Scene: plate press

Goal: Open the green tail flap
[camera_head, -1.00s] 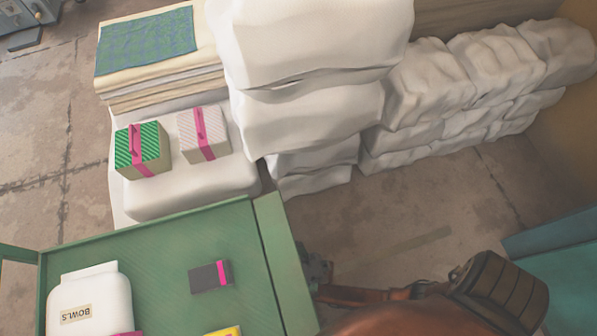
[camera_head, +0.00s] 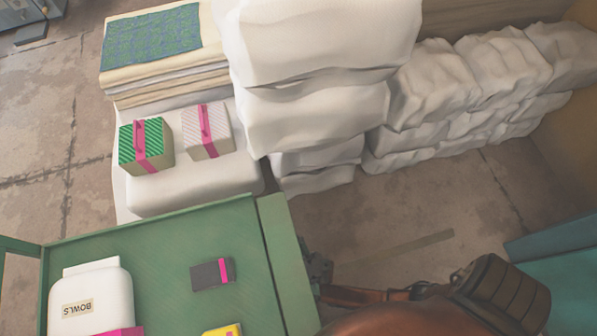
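A green cart bed (camera_head: 170,235) fills the lower left. A lighter green panel (camera_head: 287,265) runs along its right edge and looks like the tail flap; it appears to stand up at the bed's end. My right gripper (camera_head: 318,270) is at the outer right side of this panel, close against its edge. Its fingers are small, dark and partly hidden by the panel, so I cannot tell whether they are open, shut or touching it. My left gripper is not in view.
On the bed are a white container labelled BOWLS (camera_head: 95,298), a dark box with a pink band (camera_head: 213,274) and a yellow item (camera_head: 223,331). White wrapped stacks (camera_head: 315,120) and two striped boxes (camera_head: 145,146) stand behind. Bare floor (camera_head: 400,215) lies right of the panel.

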